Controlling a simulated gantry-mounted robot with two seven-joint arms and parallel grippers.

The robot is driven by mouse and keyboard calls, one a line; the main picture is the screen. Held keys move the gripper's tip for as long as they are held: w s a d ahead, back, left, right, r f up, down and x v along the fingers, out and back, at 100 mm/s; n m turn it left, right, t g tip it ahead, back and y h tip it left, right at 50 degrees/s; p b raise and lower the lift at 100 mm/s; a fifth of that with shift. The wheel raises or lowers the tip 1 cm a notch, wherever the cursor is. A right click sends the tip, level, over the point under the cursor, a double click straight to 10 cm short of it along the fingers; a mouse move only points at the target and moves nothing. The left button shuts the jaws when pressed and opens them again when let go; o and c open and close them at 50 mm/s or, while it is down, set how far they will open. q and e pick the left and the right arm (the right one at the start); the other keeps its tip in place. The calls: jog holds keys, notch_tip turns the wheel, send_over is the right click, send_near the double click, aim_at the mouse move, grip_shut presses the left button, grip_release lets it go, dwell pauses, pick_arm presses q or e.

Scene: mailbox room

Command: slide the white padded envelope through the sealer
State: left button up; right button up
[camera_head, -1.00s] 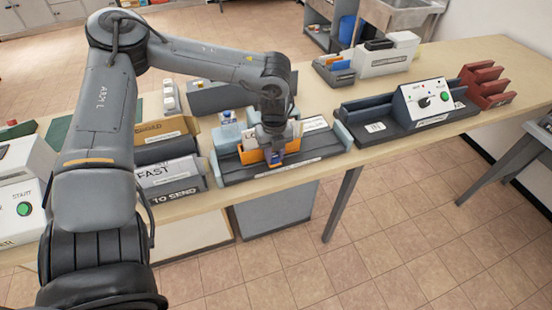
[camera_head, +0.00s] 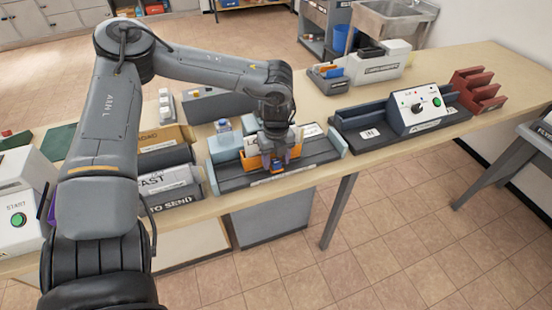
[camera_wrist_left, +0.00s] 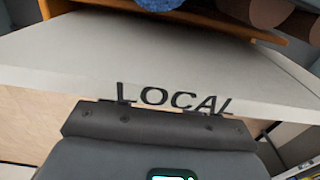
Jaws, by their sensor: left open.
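My left gripper (camera_head: 279,160) is open, fingers pointing down at the grey-blue slotted stand in the middle of the table (camera_head: 232,182). An orange piece (camera_head: 253,163) stands in the stand beside the fingers. A white panel with dark lettering starting "LO" (camera_head: 257,143) stands behind it; in the left wrist view the panel (camera_wrist_left: 60,60) reads "LOCAL". I cannot tell whether a padded envelope is among these. A white machine with a knob and green button (camera_head: 420,108) stands on a dark slotted base to the right. Which machine is the sealer is unclear. My right gripper is not in view.
A white machine marked START (camera_head: 18,205) stands at the far left. A grey bin marked TO SEND (camera_head: 175,195) is left of the stand. A red rack (camera_head: 480,90) is at the right end. Bare table (camera_head: 300,108) lies behind the stand.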

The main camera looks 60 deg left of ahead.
aim_at(276, 161)
pick_arm(q)
notch_tip(276, 161, up, 11)
jog(key=p, duration=0.2)
dwell(0.4)
jog(key=shift+f, duration=0.1)
